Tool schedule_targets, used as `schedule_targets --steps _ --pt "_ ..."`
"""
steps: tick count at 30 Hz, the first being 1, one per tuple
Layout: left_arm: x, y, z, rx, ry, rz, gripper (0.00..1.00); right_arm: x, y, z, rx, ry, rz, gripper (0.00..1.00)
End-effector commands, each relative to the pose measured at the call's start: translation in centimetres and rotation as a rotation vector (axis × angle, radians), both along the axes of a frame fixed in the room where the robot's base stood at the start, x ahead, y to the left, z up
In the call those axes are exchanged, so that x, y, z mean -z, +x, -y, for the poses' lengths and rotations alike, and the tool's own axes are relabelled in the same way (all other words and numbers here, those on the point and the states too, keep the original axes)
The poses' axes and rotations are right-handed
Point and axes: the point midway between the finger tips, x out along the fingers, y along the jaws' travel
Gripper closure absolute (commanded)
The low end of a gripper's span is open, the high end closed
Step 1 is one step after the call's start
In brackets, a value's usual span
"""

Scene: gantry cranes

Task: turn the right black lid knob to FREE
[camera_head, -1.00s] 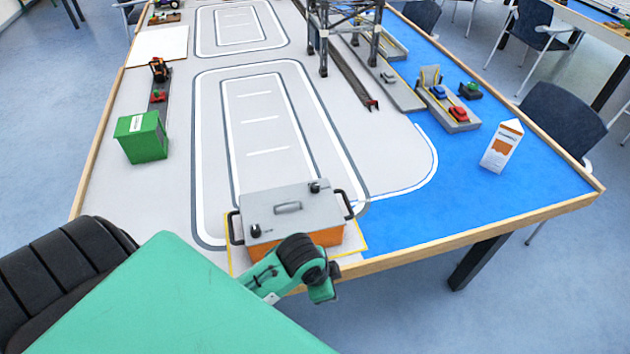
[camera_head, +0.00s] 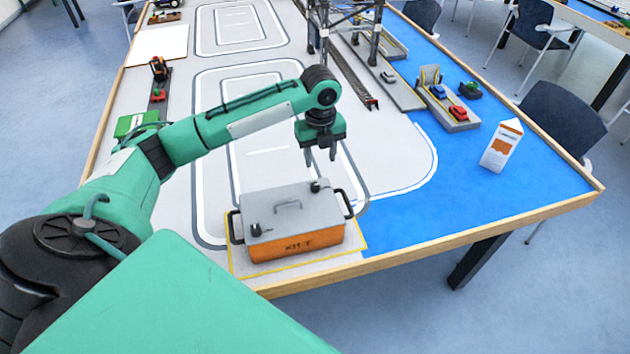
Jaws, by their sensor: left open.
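An orange box with a grey lid (camera_head: 285,224) stands at the table's front edge inside a yellow outline. The right black lid knob (camera_head: 316,187) is at the lid's back right corner. The left black lid knob (camera_head: 254,230) is near its front left corner. A grey handle lies between them, and black side handles stick out at both ends. My left gripper (camera_head: 321,157) is open and empty, pointing down above and slightly behind the right knob, apart from it. The knob's marking is too small to read. My right gripper is not in view.
A white and orange carton (camera_head: 502,146) stands on the blue area at right. A gantry crane (camera_head: 345,35) stands at the back. A green bin (camera_head: 137,124) is partly behind my left arm.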

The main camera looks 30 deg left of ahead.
Motion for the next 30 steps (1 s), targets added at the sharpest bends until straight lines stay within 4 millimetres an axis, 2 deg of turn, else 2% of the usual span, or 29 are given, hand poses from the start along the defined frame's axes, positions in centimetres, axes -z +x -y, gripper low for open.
schedule_targets --steps 3,8,14,24,30 --pt "-1.6 0.6 -1.6 0.033 0.007 -0.008 0.54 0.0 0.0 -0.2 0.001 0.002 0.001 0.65" --pt "-1.5 0.7 -2.1 0.05 0.006 -0.017 0.54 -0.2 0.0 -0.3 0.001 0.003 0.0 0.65" --pt "1.6 0.6 -2.0 0.049 0.005 -0.018 0.54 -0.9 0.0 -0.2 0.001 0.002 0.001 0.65" --pt "8.6 0.6 -2.0 0.048 0.006 -0.016 0.54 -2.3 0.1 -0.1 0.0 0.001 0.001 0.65" --pt "11.1 0.6 -2.0 0.049 0.007 -0.014 0.54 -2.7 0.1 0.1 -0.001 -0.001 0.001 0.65"
